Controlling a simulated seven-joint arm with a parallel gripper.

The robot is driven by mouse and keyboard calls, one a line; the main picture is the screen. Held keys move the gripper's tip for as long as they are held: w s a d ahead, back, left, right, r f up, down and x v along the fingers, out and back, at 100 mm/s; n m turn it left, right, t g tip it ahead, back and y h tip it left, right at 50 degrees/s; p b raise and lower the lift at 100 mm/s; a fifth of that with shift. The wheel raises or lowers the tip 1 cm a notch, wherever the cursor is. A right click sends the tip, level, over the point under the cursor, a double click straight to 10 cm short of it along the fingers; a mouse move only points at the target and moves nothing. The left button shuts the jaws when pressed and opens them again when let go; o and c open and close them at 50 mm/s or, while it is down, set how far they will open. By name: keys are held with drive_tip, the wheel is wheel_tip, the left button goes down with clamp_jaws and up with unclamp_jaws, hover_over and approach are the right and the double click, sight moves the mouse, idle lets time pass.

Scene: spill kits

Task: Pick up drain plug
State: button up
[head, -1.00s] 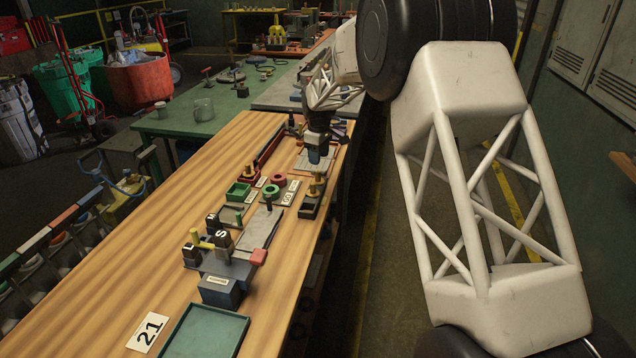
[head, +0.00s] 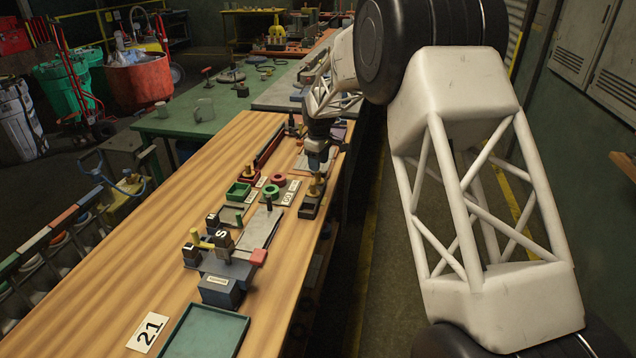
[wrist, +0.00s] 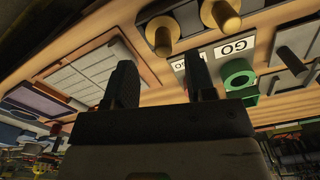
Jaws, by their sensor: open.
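My gripper (head: 317,163) is open and empty above the far part of the wooden bench. In the wrist view its two dark fingers (wrist: 160,75) are apart with nothing between them. I cannot tell for sure which piece is the drain plug. Two brass-yellow knobbed pieces stand in a dark block; one brass piece (wrist: 162,36) shows just beyond the fingers in the wrist view, with the other brass piece (wrist: 222,14) to its right. In the head view the dark block (head: 311,208) is just below and nearer than my gripper.
A green ring (wrist: 238,76), a GO label (wrist: 235,48) and a black peg (wrist: 294,62) lie to the right in the wrist view. A green tray (head: 205,332) sits at the bench's near end. Bare wood lies along the bench's left side.

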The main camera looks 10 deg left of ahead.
sight(318, 180)
drive_tip(key=shift+f, duration=0.1)
drive_tip(key=shift+s+f, duration=0.15)
drive_tip(key=shift+f, duration=2.35)
clamp_jaws()
drive_tip(key=shift+a, duration=0.1)
drive_tip(key=shift+r, duration=0.2)
wheel_tip(318, 180, up, 10)
drive_tip(key=shift+f, duration=0.15)
